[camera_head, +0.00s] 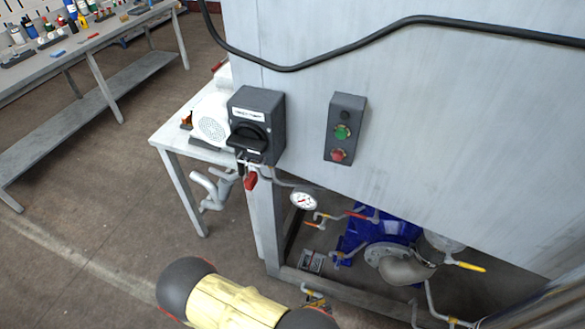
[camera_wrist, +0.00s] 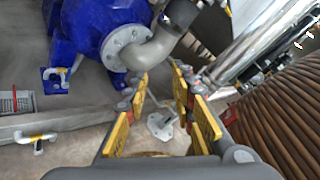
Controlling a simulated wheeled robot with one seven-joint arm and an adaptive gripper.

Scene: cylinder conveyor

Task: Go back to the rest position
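My gripper (camera_wrist: 160,84) shows in the wrist view with its two yellow-padded fingers apart and nothing between them. It points toward the floor area beside a blue pump (camera_wrist: 88,28) with a grey flanged pipe elbow (camera_wrist: 150,50). A small grey floor bracket (camera_wrist: 160,125) shows beyond the gap between the fingers. In the head view, a yellow and dark grey part of my arm crosses the bottom edge; the gripper itself is out of that view.
A large grey cabinet (camera_head: 430,110) carries a rotary switch box (camera_head: 256,125) and a green and red button box (camera_head: 345,128). The blue pump (camera_head: 385,228) and valves sit below it. A workbench (camera_head: 85,45) stands at the upper left. Open floor (camera_head: 90,215) lies at left.

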